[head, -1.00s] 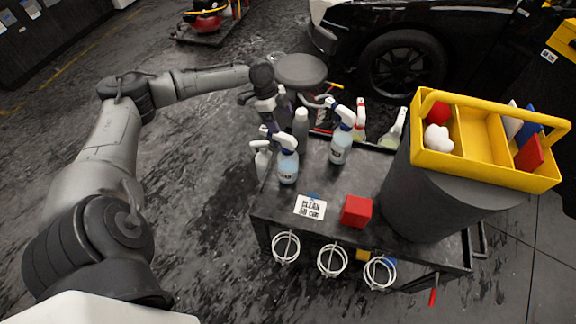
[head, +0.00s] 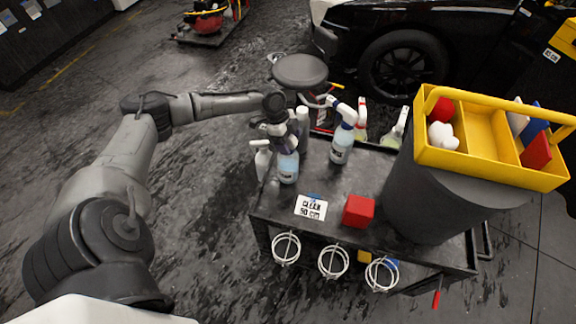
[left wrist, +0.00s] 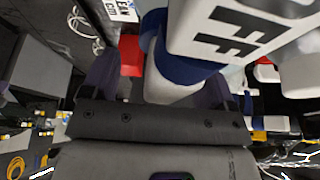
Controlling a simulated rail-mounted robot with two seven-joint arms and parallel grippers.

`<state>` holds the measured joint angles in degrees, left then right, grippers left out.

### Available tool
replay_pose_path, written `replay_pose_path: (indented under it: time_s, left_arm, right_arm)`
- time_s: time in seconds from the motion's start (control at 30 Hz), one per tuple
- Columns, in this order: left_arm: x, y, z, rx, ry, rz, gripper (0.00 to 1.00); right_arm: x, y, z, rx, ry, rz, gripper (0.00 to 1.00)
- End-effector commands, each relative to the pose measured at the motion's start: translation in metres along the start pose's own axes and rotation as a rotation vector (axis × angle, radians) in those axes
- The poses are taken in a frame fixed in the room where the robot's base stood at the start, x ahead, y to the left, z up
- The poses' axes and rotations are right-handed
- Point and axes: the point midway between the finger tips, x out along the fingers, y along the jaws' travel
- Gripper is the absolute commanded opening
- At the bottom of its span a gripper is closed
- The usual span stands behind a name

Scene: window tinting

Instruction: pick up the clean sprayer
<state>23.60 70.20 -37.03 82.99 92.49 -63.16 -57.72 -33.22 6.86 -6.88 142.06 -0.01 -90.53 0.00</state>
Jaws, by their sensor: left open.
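A sprayer bottle with pale blue liquid (head: 288,168) stands upright at the left edge of the black cart top, behind a card printed CLEAN (head: 311,207). My left gripper (head: 284,137) is open at its upper part and hides its head from the head view. In the left wrist view, a white and blue sprayer head with the letters "FF" (left wrist: 235,30) fills the top, and its white and blue lower part lies between the open fingers (left wrist: 160,85). I cannot tell whether the fingers touch it. My right gripper is in neither view.
A similar sprayer (head: 341,147) stands just right of it, and a white bottle (head: 262,160) just left. More bottles stand behind. A red block (head: 358,211) lies in front; a dark drum (head: 425,200) bearing a yellow caddy (head: 470,165) stands on the right.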

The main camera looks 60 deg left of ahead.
Motion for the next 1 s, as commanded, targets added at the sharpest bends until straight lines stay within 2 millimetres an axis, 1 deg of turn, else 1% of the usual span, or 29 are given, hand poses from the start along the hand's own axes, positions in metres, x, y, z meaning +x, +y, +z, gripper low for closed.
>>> replay_pose_path:
  time_s: [0.07, 0.23, 0.27, 1.0]
  left_arm:
    - [0.0037, -0.0004, -0.0004, 0.000, 0.000, -0.001, 0.80]
    - [0.0034, -0.0003, -0.0004, 0.001, 0.000, -0.001, 0.80]
    - [0.0034, -0.0003, -0.0004, 0.001, 0.000, -0.001, 0.78]
    - [0.0032, -0.0002, -0.0002, 0.000, 0.000, -0.001, 0.07]
  right_arm:
    - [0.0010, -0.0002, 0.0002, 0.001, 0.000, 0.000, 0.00]
    - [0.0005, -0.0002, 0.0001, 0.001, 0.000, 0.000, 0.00]
    - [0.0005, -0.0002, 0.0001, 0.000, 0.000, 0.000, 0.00]
    - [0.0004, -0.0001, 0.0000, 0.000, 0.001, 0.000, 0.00]
